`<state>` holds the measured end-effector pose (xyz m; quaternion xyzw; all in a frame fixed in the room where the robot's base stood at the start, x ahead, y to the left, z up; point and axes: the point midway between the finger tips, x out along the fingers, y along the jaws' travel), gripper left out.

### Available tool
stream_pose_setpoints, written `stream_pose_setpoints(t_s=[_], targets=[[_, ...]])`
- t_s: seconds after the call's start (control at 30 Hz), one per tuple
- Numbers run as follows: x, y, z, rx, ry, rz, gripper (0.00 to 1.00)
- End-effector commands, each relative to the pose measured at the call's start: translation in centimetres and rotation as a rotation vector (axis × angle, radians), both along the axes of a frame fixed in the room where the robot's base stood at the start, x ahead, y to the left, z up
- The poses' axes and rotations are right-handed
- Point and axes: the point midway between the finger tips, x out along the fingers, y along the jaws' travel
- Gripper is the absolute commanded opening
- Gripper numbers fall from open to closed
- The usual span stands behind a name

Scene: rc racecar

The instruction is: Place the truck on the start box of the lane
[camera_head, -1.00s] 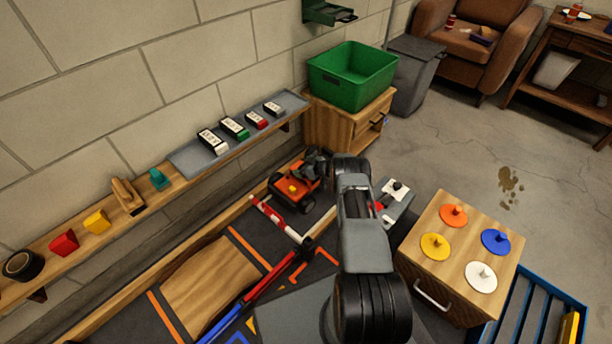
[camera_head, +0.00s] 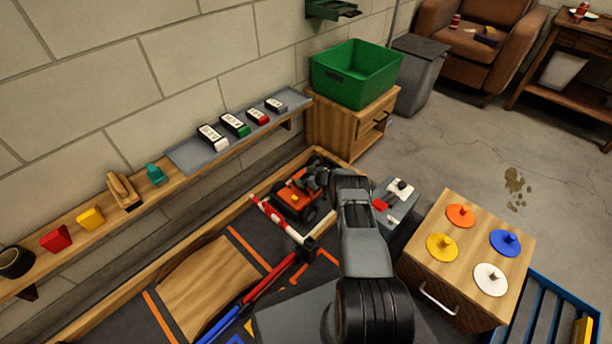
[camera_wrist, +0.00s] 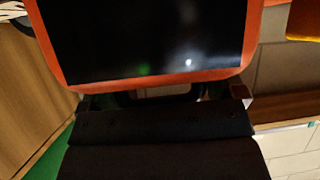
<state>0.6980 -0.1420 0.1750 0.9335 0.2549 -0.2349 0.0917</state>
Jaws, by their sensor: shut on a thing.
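The orange truck (camera_head: 292,204) with black wheels is in the far corner of the wood-edged track, close behind a red-and-white striped barrier (camera_head: 280,219). My gripper (camera_head: 318,178) is shut on the truck's rear side, partly hidden by my wrist. In the wrist view, the truck's orange body with a black panel (camera_wrist: 150,40) fills the upper middle, and my gripper (camera_wrist: 165,95) holds its edge. The truck looks roughly level. I cannot tell whether its wheels touch the track. The start box marking cannot be made out clearly; orange lines (camera_head: 248,247) show on the dark lane.
A wooden ramp (camera_head: 208,283) and blue and red rails (camera_head: 255,290) lie nearer on the track. A wooden border (camera_head: 215,228) runs along the wall. A grey box with a switch (camera_head: 395,212) and a cabinet with coloured discs (camera_head: 425,275) stand right of my arm.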

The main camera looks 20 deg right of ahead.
Motion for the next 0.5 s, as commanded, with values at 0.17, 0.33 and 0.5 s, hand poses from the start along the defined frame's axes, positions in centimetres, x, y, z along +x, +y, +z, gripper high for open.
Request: stream_pose_setpoints(t_s=[0.17,0.33,0.5], targets=[[0.31,-0.1,0.63,-0.002,-0.01,0.001,0.05],[0.29,-0.09,0.25,0.0,-0.01,0.001,0.05],[0.31,-0.1,-0.13,-0.002,-0.01,0.001,0.05]])
